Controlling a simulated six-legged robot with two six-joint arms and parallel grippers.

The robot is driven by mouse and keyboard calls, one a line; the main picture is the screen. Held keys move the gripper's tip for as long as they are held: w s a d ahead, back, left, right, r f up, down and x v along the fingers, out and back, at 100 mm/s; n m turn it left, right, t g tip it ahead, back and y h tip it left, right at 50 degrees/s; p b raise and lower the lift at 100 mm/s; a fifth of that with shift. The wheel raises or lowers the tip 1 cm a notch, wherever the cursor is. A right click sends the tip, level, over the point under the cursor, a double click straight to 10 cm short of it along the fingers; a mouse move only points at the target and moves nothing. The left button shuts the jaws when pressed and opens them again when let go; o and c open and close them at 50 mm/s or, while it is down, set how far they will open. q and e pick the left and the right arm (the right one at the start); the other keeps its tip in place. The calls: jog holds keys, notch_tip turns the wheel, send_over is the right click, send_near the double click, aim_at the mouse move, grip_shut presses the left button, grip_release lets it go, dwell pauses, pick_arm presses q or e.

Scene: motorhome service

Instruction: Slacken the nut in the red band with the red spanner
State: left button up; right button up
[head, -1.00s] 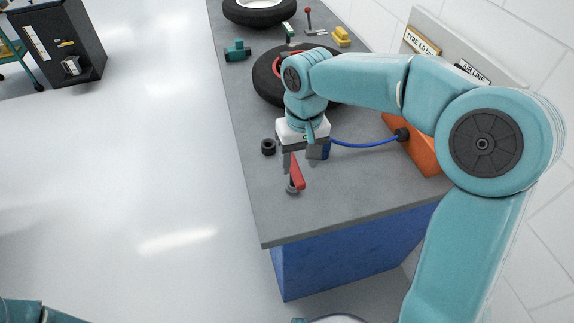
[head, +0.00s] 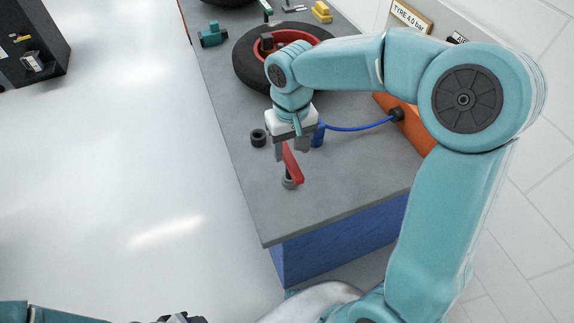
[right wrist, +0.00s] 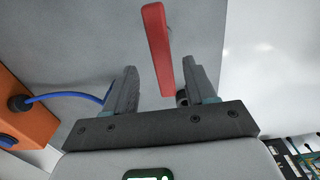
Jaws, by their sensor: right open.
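My right gripper (head: 291,152) is open above the bench at the spanner's upper part. In the right wrist view the red spanner (right wrist: 160,50) shows between the two spread fingers of the right gripper (right wrist: 161,88), with gaps on both sides. I cannot tell how deep it sits between them. No nut in a red band can be made out. My left gripper (head: 182,318) is barely in view at the bottom edge.
A tyre with a red rim (head: 308,40) lies behind my right arm. A black ring (head: 258,138) stands left of the gripper. A blue hose (head: 360,128) runs to an orange box (head: 418,135). A green item (head: 213,36) lies farther back. The bench's front is clear.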

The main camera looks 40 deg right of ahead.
aim_at(290, 159)
jog(key=shift+s+d+f, duration=0.1)
jog(key=shift+s+f, duration=0.2)
jog(key=shift+f, duration=0.6)
jog(key=f, duration=0.4)
jog(key=shift+w+a+f, duration=0.2)
jog(key=shift+a+f, duration=0.1)
jog(key=shift+f, duration=0.4)
grip_shut()
